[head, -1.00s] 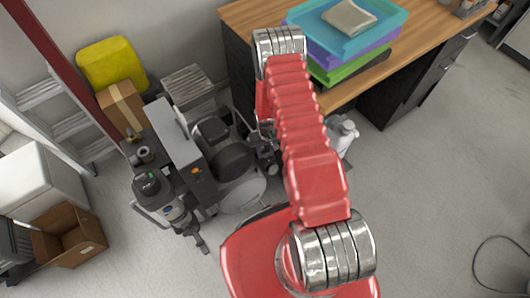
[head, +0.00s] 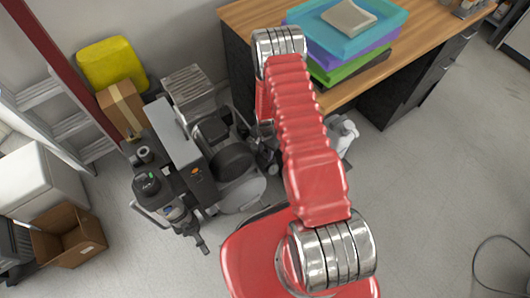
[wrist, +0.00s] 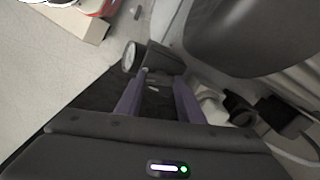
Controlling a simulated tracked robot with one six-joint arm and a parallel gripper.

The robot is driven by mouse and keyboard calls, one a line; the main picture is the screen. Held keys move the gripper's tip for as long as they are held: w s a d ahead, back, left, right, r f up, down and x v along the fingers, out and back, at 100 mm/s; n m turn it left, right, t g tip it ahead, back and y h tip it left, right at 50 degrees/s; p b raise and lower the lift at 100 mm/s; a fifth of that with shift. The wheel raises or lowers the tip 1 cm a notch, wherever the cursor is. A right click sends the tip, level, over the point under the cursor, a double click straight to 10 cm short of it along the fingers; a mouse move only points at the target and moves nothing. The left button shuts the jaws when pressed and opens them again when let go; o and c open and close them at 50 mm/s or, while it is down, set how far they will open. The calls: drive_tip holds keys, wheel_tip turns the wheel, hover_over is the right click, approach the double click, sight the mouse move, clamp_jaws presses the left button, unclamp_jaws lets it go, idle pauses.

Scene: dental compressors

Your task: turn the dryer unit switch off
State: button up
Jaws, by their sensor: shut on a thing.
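In the wrist view the two purple fingers of my gripper (wrist: 163,80) reach to a dark grey boxy part (wrist: 165,58). They are shut on it, though the exact contact is dark and small. A round gauge (wrist: 130,57) sits just left of it. In the head view my red arm hides the gripper. The compressor and dryer equipment (head: 228,160) stands on the floor left of my arm. A small orange spot (head: 195,171) shows on its dark box; I cannot tell whether that is the dryer unit switch, nor see a switch's position.
A large dark rounded tank (wrist: 240,35) is close to the fingers in the wrist view. A wooden desk (head: 350,90) with stacked trays (head: 345,35) stands behind my arm. A cardboard box (head: 70,235) lies at left. The floor at right is mostly clear.

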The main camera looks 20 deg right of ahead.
sight(266, 154)
drive_tip(key=shift+m, duration=1.7)
drive_tip(key=o, duration=1.1)
drive_tip(key=shift+c, duration=0.2)
drive_tip(key=shift+r, duration=0.1)
wheel_tip(266, 154, up, 14)
drive_tip(key=shift+f, duration=0.2)
